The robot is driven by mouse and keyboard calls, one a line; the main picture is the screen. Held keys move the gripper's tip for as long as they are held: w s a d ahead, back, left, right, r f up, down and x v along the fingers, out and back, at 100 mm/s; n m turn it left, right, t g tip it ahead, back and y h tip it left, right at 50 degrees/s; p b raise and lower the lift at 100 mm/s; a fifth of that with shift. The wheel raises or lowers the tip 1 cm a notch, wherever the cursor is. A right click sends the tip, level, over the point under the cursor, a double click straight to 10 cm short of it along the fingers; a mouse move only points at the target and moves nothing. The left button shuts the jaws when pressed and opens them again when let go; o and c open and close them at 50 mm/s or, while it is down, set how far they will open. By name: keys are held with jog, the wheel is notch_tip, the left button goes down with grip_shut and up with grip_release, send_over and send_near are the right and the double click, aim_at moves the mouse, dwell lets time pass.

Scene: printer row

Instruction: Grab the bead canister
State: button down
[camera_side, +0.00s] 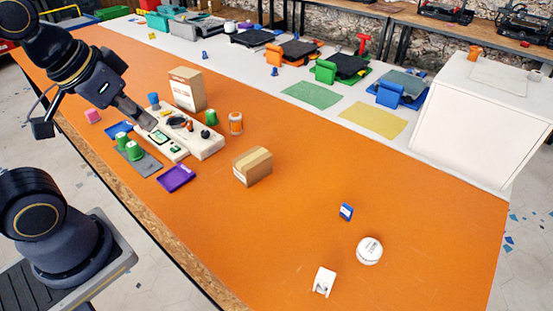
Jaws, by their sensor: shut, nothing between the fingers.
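A small clear jar with a pale lid and orange-brown contents (236,123) stands upright on the orange table, right of the white tray of parts; it looks like the bead canister, though its contents are too small to make out. My gripper (147,121) is shut and empty. It points down toward the left end of the white tray, well to the left of the jar and apart from it. I cannot tell how high its tips are above the tray.
A tall cardboard box (187,89) stands behind. A smaller box (252,167) sits in front of the jar. The table's right half is mostly clear.

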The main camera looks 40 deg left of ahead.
jog(key=c, duration=1.8)
grip_release()
jog(key=shift+c, duration=0.2)
jog(key=o, duration=1.4)
